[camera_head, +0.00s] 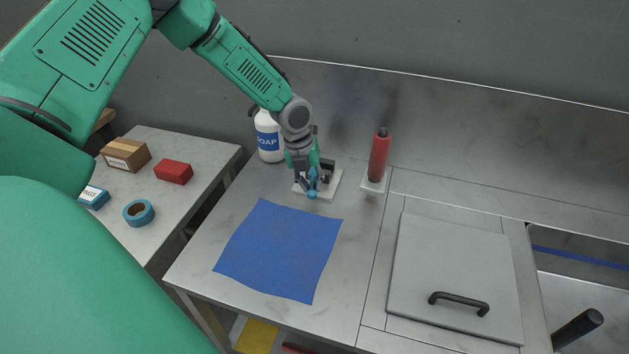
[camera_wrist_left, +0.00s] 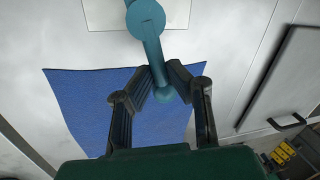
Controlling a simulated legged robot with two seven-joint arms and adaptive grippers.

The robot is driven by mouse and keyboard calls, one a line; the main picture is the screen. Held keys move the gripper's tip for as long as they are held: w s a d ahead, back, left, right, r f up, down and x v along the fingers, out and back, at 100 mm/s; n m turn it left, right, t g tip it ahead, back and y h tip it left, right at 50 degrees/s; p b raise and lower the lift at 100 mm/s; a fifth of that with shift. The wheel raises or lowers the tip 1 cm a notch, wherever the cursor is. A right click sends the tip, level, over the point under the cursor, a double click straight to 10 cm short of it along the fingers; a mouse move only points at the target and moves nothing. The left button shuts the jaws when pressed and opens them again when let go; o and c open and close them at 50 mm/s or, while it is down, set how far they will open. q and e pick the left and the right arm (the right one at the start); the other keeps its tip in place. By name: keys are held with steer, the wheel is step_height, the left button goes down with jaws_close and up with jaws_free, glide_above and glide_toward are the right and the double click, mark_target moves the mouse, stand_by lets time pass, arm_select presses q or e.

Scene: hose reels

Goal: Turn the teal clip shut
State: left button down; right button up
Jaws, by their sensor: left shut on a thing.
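The teal clip (camera_head: 312,194) stands on a small white plate (camera_head: 300,188) at the back of the steel bench. In the left wrist view the clip (camera_wrist_left: 151,45) has a round end at the top and an arm reaching down to a smaller round end between my fingers. My left gripper (camera_head: 314,178) is over the plate, and its fingers (camera_wrist_left: 162,82) are shut on the clip near that lower end. My gripper hides part of the clip in the head view. My right gripper is not in view.
A soap bottle (camera_head: 268,138) stands behind and left of my gripper. A red cylinder (camera_head: 379,158) stands upright to its right. A blue cloth (camera_head: 280,250) lies flat in front. A lid with a black handle (camera_head: 459,300) is at right. A side table (camera_head: 205,158) holds boxes and tape.

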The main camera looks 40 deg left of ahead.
arm_select(q)
steer(key=shift+s+a+f+m+g, duration=0.1)
steer(key=shift+s+a+m+g, duration=0.15)
steer(key=shift+m, duration=0.5)
steer(key=shift+s+a+f+m+g, duration=0.1)
steer(key=shift+s+a+m+g, duration=0.15)
steer(key=shift+m, duration=0.5)
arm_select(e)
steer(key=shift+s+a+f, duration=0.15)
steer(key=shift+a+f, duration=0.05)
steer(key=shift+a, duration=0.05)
arm_select(q)
steer(key=shift+s, duration=0.15)
steer(key=c, duration=1.6)
jaws_free()
steer(key=shift+o, duration=0.2)
steer(key=shift+r, duration=0.2)
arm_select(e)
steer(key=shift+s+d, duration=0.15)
arm_select(q)
steer(key=shift+a+r, duration=0.1)
steer(key=shift+r, duration=0.15)
step_height(320, 180, up, 11)
steer(key=a, duration=0.2)
steer(key=shift+s, duration=0.35)
steer(key=shift+a, duration=0.1)
